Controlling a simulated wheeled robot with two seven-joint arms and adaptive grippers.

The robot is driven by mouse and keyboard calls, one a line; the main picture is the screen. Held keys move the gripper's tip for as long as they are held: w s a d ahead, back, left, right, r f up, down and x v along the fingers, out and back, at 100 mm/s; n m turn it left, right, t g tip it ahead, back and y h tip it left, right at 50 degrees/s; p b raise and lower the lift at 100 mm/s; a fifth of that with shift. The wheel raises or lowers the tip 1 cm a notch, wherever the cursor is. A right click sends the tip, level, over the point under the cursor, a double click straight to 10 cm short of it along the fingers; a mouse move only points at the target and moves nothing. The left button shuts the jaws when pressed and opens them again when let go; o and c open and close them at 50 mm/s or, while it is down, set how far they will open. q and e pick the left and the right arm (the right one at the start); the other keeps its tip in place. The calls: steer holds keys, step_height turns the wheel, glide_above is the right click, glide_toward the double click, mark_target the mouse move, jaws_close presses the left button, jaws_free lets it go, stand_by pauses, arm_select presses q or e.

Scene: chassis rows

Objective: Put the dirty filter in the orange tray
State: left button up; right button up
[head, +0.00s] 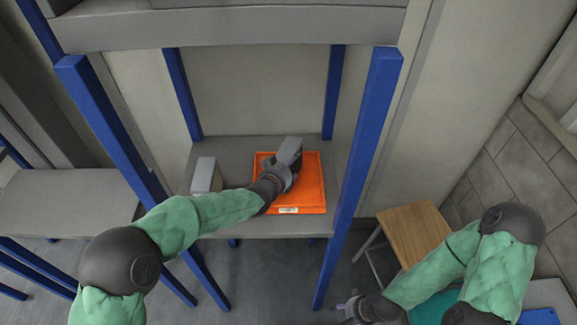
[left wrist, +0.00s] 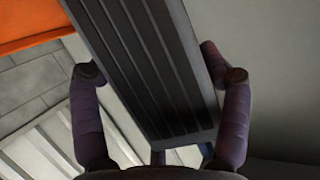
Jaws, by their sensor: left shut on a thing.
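The orange tray (head: 313,190) lies on the grey lower shelf. My left gripper (head: 286,168) reaches over the tray and is shut on the dirty filter (head: 290,151), a grey block with a dark ribbed face. In the left wrist view the filter (left wrist: 145,65) stands between the two fingers of my left gripper (left wrist: 160,100), and the orange tray (left wrist: 30,25) shows at the upper left. I cannot tell whether the filter touches the tray floor. My right gripper (head: 347,307) is low in the head view, away from the shelf; its jaws are too small to read.
A second grey block (head: 206,176) stands on the shelf left of the tray. Blue posts (head: 358,178) frame the shelf, with a grey upper shelf (head: 230,28) above. A wooden stool (head: 412,232) is at the right, and a grey bench (head: 65,205) at the left.

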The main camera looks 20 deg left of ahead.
arm_select(q)
steer(key=shift+r, duration=0.15)
steer(key=shift+f, duration=0.2)
steer(key=o, duration=1.3)
steer(key=shift+r, duration=0.15)
steer(key=p+v, duration=0.1)
steer(key=v, duration=1.1)
steer(key=shift+p, duration=0.3)
